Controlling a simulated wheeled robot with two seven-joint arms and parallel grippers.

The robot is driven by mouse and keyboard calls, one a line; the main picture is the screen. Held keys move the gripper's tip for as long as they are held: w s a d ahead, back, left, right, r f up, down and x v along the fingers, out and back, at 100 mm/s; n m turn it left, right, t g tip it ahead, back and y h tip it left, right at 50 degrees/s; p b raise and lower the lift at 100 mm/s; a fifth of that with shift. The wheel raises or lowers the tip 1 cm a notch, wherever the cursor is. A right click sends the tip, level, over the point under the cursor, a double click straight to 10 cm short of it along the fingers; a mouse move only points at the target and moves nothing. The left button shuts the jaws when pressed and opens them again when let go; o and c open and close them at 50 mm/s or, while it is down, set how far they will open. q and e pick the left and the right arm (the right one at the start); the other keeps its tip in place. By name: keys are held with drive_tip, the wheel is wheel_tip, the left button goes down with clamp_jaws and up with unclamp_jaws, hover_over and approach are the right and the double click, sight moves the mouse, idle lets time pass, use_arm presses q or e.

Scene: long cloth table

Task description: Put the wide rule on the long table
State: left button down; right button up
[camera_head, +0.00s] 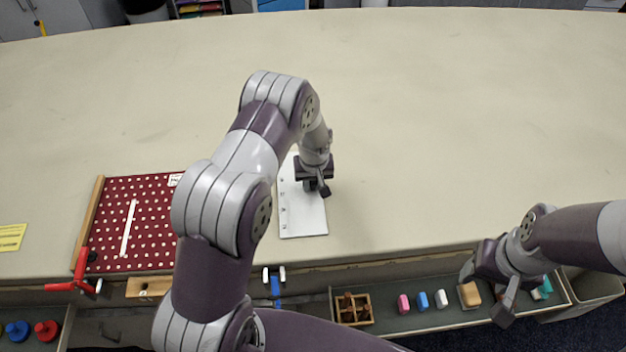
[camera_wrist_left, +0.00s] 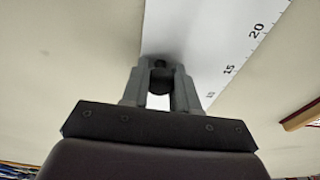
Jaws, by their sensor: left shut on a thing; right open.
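The wide rule (camera_head: 302,218) is a white flat plate with dark marks along its left edge. It lies on or just above the long table (camera_head: 430,130), right of the red board; I cannot tell whether it touches the cloth. My left gripper (camera_head: 318,188) is shut on it at its right side in the head view. In the left wrist view the rule (camera_wrist_left: 205,45) shows numbers along one edge, and the gripper fingers (camera_wrist_left: 162,90) meet at its near part. The left arm hides some of the table. My right gripper (camera_head: 490,281) is open and empty above the drawer at the front right.
A dotted red board (camera_head: 155,215) with a white strip lies at the left, with a red clamp (camera_head: 80,272) at its corner. A yellow note (camera_head: 11,237) lies far left. An open drawer (camera_head: 400,325) holds several coloured blocks and a wooden box (camera_head: 353,310). The table's back and right are clear.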

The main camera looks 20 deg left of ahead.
use_arm(q)
drive_tip(key=shift+f, duration=0.1)
drive_tip(key=c, duration=0.9)
unclamp_jaws()
drive_tip(key=shift+s, duration=0.1)
drive_tip(key=shift+o, duration=0.2)
drive_tip(key=shift+r, duration=0.4)
wheel_tip(320, 180, up, 11)
drive_tip(key=s+b, duration=0.2)
drive_tip(key=s+d+r+m, duration=0.1)
drive_tip(key=s+r+m, duration=0.1)
drive_tip(key=s, duration=0.8)
drive_tip(key=s+d+r+m, duration=0.1)
drive_tip(key=s+r+m, duration=0.2)
drive_tip(key=s, duration=0.7)
drive_tip(key=shift+s+d+r+h, duration=0.15)
drive_tip(key=shift+d+r+h, duration=0.25)
drive_tip(key=shift+r, duration=0.05)
